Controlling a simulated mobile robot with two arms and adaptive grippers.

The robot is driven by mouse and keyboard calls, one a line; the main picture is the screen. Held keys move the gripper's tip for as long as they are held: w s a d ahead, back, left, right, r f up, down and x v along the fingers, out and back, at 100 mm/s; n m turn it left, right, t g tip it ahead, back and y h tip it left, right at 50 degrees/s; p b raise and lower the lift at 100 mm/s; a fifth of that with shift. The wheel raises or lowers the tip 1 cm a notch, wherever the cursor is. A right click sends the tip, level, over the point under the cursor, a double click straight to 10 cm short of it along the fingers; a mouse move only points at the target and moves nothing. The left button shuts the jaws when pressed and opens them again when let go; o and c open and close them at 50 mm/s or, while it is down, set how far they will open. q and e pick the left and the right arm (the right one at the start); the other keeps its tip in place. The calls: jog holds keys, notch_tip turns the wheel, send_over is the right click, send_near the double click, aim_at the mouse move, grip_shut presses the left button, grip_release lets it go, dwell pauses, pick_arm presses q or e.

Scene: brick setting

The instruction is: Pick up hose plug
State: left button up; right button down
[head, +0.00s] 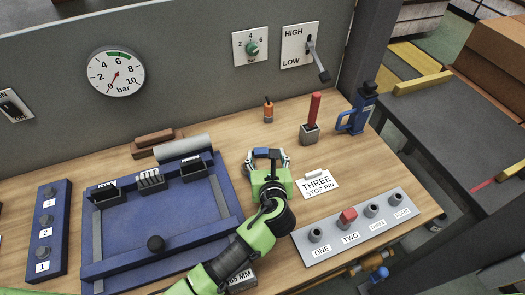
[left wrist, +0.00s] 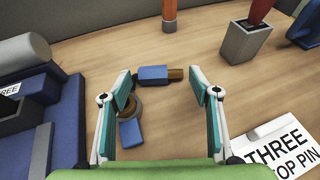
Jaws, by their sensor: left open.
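In the left wrist view a blue block with a brown, brass-like end (left wrist: 156,76) lies on the wooden bench, just beyond and between my fingertips. A small brownish ring (left wrist: 132,108) and a second blue block (left wrist: 130,134) lie near my left-hand finger, partly hidden by it. I cannot tell whether these pieces are one hose plug. My left gripper (left wrist: 162,92) is open and empty, pointing down at the bench. In the head view my left gripper (head: 268,155) hides most of these pieces. My right gripper is not in view.
A blue fixture (head: 150,215) stands left of my arm.

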aim_at(265, 149)
pick_arm(q)
jog(key=shift+w+a+f, duration=0.1)
jog(key=shift+w+f, duration=0.15)
jog(key=shift+w, duration=0.4)
jog(key=x, duration=0.3)
jog(key=shift+w+f, duration=0.1)
jog(key=shift+w, duration=0.1)
jog(key=shift+w+f, duration=0.15)
jog(key=shift+w, duration=0.1)
jog(key=c, duration=1)
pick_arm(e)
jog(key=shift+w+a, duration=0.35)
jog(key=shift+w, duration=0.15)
